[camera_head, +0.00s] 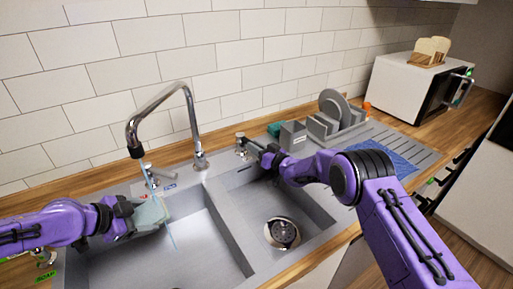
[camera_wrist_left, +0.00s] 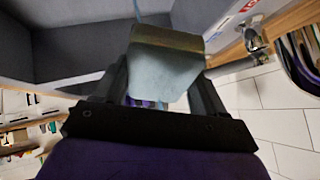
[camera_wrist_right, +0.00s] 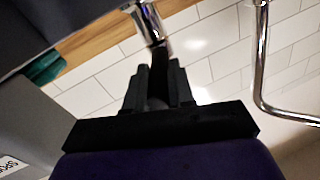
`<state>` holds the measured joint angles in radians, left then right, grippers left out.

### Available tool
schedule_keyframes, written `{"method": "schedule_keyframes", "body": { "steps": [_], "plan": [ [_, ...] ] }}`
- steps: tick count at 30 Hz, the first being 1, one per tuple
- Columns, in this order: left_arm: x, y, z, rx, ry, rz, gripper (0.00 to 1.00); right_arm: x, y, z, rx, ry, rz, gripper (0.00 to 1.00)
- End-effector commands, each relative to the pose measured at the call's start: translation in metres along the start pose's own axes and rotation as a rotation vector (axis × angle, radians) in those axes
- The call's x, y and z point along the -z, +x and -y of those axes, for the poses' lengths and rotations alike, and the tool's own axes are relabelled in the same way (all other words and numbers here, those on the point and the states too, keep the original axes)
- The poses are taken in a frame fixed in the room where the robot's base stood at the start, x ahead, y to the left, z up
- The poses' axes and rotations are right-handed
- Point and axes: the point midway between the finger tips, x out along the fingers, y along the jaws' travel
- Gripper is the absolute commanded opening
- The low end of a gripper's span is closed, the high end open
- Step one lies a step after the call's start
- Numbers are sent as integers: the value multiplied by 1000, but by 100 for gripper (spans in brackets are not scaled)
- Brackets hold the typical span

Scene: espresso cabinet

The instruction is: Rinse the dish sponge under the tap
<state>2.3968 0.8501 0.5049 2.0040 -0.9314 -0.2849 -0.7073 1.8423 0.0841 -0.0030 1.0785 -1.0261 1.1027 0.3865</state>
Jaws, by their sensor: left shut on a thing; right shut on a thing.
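My left gripper (camera_head: 134,216) is shut on the dish sponge (camera_head: 150,214), a pale blue-grey block, above the left basin. The sponge also shows in the left wrist view (camera_wrist_left: 165,72), with a brownish face on one side. The chrome tap (camera_head: 187,100) arches over it. A thin blue stream of water (camera_head: 171,238) runs from the spout down at the sponge and on into the basin. The knob's stem shows between the fingers in the right wrist view (camera_wrist_right: 148,22).
The right basin has a drain (camera_head: 282,233). Behind it stand a grey holder (camera_head: 293,136), a teal item (camera_head: 275,128) and a dish rack (camera_head: 331,128) with plates. A blue cloth (camera_head: 389,158) lies on the drainboard. A microwave (camera_head: 412,88) stands at the back right.

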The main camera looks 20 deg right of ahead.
Motion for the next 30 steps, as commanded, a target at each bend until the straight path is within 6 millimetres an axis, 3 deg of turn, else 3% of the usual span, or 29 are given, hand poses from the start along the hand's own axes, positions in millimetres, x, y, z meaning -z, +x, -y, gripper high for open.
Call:
{"method": "schedule_keyframes", "body": {
  "steps": [9, 20, 21, 23, 30],
  "plan": [
    [0, 0, 0, 0, 0, 0, 47, -4, 2, 18, -188, 3, -44, 0],
    [0, 0, 0, 0, 0, 0, 47, -5, 2, 20, -218, 2, -47, 0],
    [0, 0, 0, 0, 0, 0, 47, -5, 2, 20, -218, 2, -47, 31],
    [0, 0, 0, 0, 0, 0, 47, -5, 2, 20, -217, 2, -47, 49],
    [0, 0, 0, 0, 0, 0, 47, -5, 2, 19, -217, 1, -47, 49]
  ]
}}
